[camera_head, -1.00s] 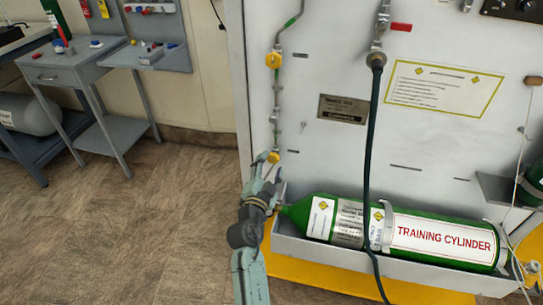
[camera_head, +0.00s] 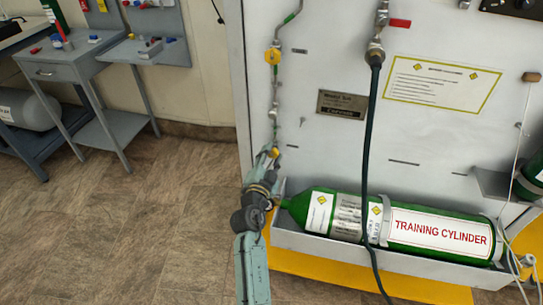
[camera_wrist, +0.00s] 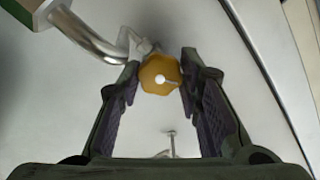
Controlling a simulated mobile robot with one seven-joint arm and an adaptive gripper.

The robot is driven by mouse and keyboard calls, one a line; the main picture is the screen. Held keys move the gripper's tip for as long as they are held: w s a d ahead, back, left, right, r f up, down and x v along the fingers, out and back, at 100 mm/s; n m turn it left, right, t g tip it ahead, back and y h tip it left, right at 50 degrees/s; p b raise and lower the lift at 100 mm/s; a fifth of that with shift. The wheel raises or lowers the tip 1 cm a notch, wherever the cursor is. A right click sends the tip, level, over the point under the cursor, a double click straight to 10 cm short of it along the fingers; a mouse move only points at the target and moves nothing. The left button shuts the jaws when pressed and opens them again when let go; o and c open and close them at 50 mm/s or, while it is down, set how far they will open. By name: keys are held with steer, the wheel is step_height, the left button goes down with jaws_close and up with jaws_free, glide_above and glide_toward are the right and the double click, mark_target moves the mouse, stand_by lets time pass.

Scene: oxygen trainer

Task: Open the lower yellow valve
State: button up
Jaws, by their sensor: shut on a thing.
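The lower yellow valve is a small lobed knob with a pale centre (camera_wrist: 160,74), low on a thin metal pipe at the panel's left side. In the head view, the lower valve (camera_head: 275,152) is partly covered by my gripper (camera_head: 270,158). In the wrist view, the fingertips of my gripper (camera_wrist: 160,68) stand on either side of the knob and are shut on it. The upper yellow valve (camera_head: 273,55) sits higher on the same pipe. How far the lower valve is turned cannot be told.
A green training cylinder (camera_head: 410,232) lies in a grey tray (camera_head: 400,257) to the right of my gripper. A dark hose (camera_head: 368,150) hangs across it. A grey workbench (camera_head: 90,65) stands at the left; the floor (camera_head: 120,230) between is clear.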

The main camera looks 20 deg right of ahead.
steer(key=c, duration=0.4)
steer(key=n+b, duration=0.2)
steer(key=n, duration=0.2)
steer(key=shift+f, duration=0.1)
steer(key=n, duration=0.4)
steer(key=shift+n, duration=2.1)
steer(key=o, duration=1.1)
